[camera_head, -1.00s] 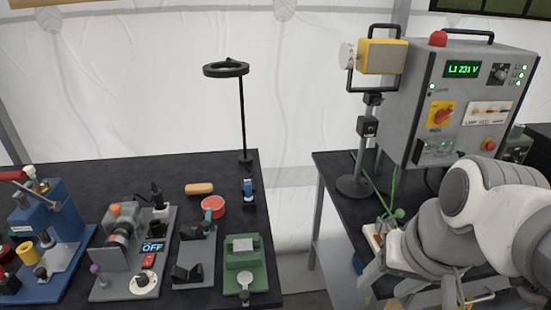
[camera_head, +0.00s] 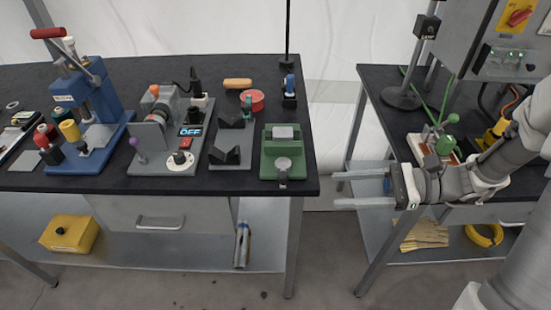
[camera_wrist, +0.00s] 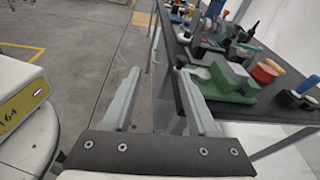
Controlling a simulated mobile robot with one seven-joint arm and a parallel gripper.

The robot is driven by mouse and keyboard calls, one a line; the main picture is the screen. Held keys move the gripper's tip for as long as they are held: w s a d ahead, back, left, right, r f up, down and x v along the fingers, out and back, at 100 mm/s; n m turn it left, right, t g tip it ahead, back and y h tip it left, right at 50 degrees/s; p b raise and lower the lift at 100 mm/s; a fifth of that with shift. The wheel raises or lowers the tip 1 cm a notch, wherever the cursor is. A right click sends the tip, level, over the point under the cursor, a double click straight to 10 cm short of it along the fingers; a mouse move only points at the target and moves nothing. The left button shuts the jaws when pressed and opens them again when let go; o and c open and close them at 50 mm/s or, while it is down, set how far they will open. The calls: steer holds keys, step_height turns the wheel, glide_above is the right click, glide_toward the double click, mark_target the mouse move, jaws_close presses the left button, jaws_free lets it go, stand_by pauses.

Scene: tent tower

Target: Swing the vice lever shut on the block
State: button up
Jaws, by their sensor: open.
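The green vice (camera_head: 268,165) stands at the front right corner of the left table, with a grey block-like piece (camera_head: 283,132) on top and a small grey knob or lever end (camera_head: 283,166) at its front. It also shows in the wrist view (camera_wrist: 232,88), right of my fingers. How its lever is set is too small to tell. My gripper (camera_head: 336,190) is open and empty in the gap between the tables, right of the vice and apart from it. Its two fingers, parallel in the wrist view (camera_wrist: 158,85), have nothing between them.
The left table (camera_head: 225,182) also bears a blue press (camera_head: 95,110), a grey unit marked OFF (camera_head: 165,125) and a red round container (camera_head: 256,99). The right table (camera_head: 390,120) holds a green-handled clamp-like device (camera_head: 435,143) close to my arm. Floor is open between the tables.

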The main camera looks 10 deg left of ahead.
mark_target(283, 172)
step_height(283, 172, down, 3)
steer(key=w+m+t+y+b, duration=0.1)
steer(key=w+m+t+y, duration=0.1)
steer(key=w+m+t, duration=0.1)
steer(key=a+b, duration=0.2)
steer(key=a, duration=1.4)
steer(key=shift+a+f, duration=0.15)
steer(key=shift+a, duration=0.05)
jaws_close()
stand_by(0.7)
